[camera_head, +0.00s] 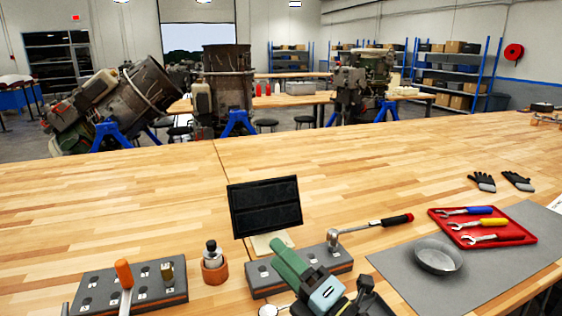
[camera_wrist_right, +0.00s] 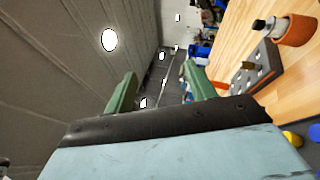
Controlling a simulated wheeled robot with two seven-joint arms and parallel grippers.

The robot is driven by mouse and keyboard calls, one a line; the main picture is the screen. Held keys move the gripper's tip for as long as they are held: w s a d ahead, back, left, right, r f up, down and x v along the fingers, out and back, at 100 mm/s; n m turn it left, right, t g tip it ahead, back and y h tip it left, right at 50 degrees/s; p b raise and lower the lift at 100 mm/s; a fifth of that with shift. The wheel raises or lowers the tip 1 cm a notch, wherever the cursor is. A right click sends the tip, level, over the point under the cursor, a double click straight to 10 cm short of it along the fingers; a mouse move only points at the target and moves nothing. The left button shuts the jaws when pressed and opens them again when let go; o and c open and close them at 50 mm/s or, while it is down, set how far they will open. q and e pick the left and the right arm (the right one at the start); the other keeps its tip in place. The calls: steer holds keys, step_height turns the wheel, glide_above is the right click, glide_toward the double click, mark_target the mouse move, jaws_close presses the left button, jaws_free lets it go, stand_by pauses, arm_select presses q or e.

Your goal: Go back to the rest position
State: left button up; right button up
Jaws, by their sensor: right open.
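My right gripper (camera_head: 288,258) is at the bottom middle of the head view, above the front of the wooden table (camera_head: 120,215). Its green fingers point up and away to the left, and they overlap part of the right grey socket block (camera_head: 333,261). In the right wrist view the gripper (camera_wrist_right: 161,80) has its two green fingers apart with nothing between them. My left gripper is not in view.
A ratchet (camera_head: 370,227) lies by the right block. A dark screen (camera_head: 264,206) stands behind it. An orange cup (camera_head: 215,270) and left socket block (camera_head: 95,280) are left. A red tray (camera_head: 515,236) of wrenches and metal bowl (camera_head: 438,256) are right. The table's middle is clear.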

steer(key=s+d+f+m+g+h, duration=0.1)
steer(key=s+d+f+m+h, duration=0.2)
steer(key=d+f+m+h, duration=1.35)
steer(key=s+d+f+m+g+y, duration=0.1)
steer(key=s+d+f+m+g, duration=0.2)
steer(key=s, duration=0.4)
steer(key=s+f+m+g, duration=0.2)
steer(key=s+m+g, duration=0.3)
steer(key=s, duration=0.3)
steer(key=s+d+f+m+g+y, duration=0.1)
steer(key=s+d+f+m+g, duration=0.2)
steer(key=s, duration=0.4)
step_height(320, 180, down, 29)
steer(key=s+a+g+b, duration=0.1)
steer(key=b, duration=0.3)
steer(key=s+d+f+g+b, duration=0.1)
steer(key=s+d+f+b, duration=0.2)
steer(key=s+f, duration=1.3)
steer(key=shift+s+f+g, duration=0.2)
steer(key=shift+f+g, duration=0.1)
steer(key=shift+f, duration=0.6)
